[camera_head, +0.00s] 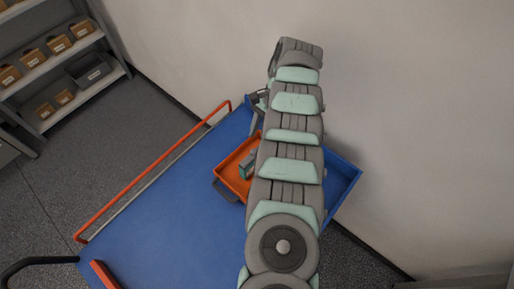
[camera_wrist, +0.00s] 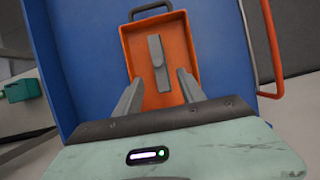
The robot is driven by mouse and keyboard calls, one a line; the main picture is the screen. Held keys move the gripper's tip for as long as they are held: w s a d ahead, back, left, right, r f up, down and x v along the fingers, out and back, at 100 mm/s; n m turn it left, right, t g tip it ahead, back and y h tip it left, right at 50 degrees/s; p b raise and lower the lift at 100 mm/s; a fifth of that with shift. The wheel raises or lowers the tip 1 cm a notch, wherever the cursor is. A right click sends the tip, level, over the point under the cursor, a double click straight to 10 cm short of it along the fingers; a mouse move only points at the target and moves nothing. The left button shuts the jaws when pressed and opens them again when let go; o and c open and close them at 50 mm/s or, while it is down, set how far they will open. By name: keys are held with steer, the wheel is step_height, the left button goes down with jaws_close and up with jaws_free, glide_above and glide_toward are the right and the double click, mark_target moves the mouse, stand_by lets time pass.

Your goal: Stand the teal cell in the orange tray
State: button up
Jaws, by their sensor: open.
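The orange tray (camera_head: 232,174) sits on the blue table top, partly hidden behind my arm in the head view. The tray also shows in the wrist view (camera_wrist: 183,30).
The blue table top (camera_head: 170,215) is largely clear left of the tray. An orange rail (camera_head: 150,175) runs along its left edge. The tray has a grey handle (camera_wrist: 150,11). A wall stands behind the table, and shelves with boxes (camera_head: 45,60) are at far left.

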steer(key=shift+b+v, duration=0.5)
steer(key=shift+v, duration=0.35)
